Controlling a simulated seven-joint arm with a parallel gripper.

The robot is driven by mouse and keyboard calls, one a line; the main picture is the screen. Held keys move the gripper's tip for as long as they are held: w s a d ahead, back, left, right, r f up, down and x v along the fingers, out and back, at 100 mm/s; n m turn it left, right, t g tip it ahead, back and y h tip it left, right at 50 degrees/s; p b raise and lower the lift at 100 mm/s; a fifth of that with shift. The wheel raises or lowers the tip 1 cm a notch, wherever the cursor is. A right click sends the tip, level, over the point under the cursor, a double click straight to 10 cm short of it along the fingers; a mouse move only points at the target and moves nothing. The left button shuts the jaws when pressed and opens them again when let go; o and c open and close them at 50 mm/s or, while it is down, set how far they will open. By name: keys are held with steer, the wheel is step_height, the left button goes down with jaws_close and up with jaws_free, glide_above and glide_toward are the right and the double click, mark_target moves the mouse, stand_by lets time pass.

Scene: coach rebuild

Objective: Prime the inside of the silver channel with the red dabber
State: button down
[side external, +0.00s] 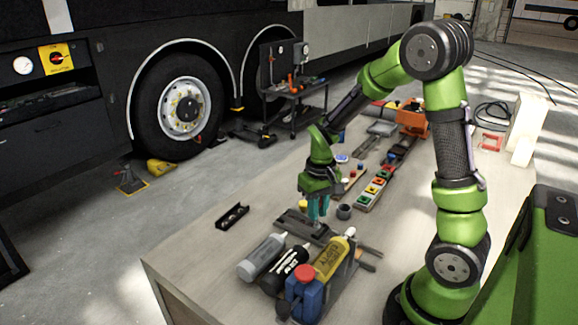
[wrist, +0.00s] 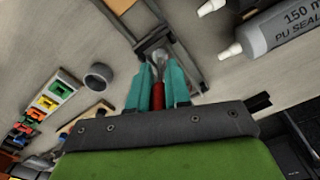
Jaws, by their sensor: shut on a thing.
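My gripper (wrist: 157,88) has teal fingers and is shut on the red dabber (wrist: 157,97). In the wrist view the red handle shows between the fingers, and its pale front end points at the grey-silver channel (wrist: 150,42) on the bench. I cannot tell whether the tip touches the channel. In the side view my gripper (side external: 317,207) points down over the channel piece (side external: 298,224), close above it. The fingers hide the dabber there. The inside of the channel is partly covered by the fingers and dabber.
Grey, black and yellow tubes (side external: 262,256) lie in front, near a blue bottle with a red cap (side external: 304,292). A black channel with holes (side external: 232,216) lies left. A grey ring (wrist: 99,76) and a tray of coloured blocks (wrist: 42,103) are nearby.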

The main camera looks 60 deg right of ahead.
steer(key=shift+w+f, duration=0.15)
steer(key=shift+w, duration=4.5)
step_height(320, 180, up, 8)
steer(key=s, duration=0.3)
steer(key=s+f, duration=0.1)
steer(key=s, duration=0.2)
steer(key=s+f, duration=0.1)
steer(key=s, duration=0.2)
steer(key=shift+s+f, duration=0.15)
steer(key=shift+s, duration=0.05)
steer(key=shift+f, duration=1.1)
